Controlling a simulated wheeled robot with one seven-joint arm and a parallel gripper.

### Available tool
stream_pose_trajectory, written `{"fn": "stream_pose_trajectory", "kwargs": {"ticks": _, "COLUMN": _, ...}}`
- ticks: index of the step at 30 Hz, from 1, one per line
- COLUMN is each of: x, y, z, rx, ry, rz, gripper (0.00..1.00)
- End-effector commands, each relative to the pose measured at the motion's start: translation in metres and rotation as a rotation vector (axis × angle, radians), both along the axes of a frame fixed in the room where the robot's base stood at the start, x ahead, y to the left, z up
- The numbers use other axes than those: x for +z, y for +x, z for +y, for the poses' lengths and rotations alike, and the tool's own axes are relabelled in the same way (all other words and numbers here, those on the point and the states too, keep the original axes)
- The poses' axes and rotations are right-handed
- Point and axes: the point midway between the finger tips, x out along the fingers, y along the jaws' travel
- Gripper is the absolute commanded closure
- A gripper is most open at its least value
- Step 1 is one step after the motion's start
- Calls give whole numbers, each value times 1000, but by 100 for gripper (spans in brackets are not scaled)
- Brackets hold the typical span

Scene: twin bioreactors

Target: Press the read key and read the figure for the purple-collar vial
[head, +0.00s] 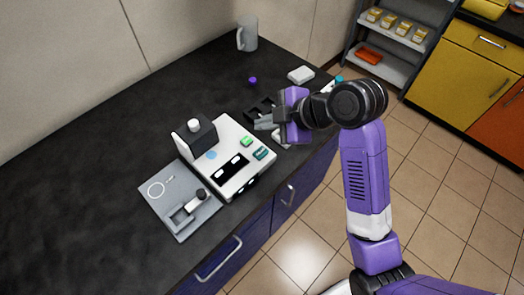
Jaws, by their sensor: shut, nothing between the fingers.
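A white reader (227,190) stands on the dark bench, with a dark block topped by a white knob at its back left. Its top has a green key (246,141), a teal key (261,153) and a black display (229,175) with light marks too small to read. I cannot tell which key is the read key. A small purple piece (252,81) lies on the bench farther back; no vial with a purple collar is clearly visible. My gripper (263,121) is shut and empty, behind and right of the reader, apart from the keys.
A grey plate (153,207) with a ring mark and a dark-topped piece lies left of the reader. A dark rack (256,107) is partly hidden by my gripper. The bench's left side is clear.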

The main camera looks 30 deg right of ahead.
Motion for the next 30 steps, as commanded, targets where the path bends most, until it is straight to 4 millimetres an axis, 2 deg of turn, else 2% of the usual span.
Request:
{"fn": "stream_pose_trajectory", "kwargs": {"ticks": 8, "x": -1, "y": 0, "z": 0, "rx": -2, "ry": 1, "rz": -1, "gripper": 100}}
{"fn": "stream_pose_trajectory", "kwargs": {"ticks": 14, "x": -10, "y": 0, "z": 0, "rx": -4, "ry": 1, "rz": 0, "gripper": 100}}
{"fn": "stream_pose_trajectory", "kwargs": {"ticks": 30, "x": -76, "y": 0, "z": 0, "rx": -4, "ry": 2, "rz": 0, "gripper": 100}}
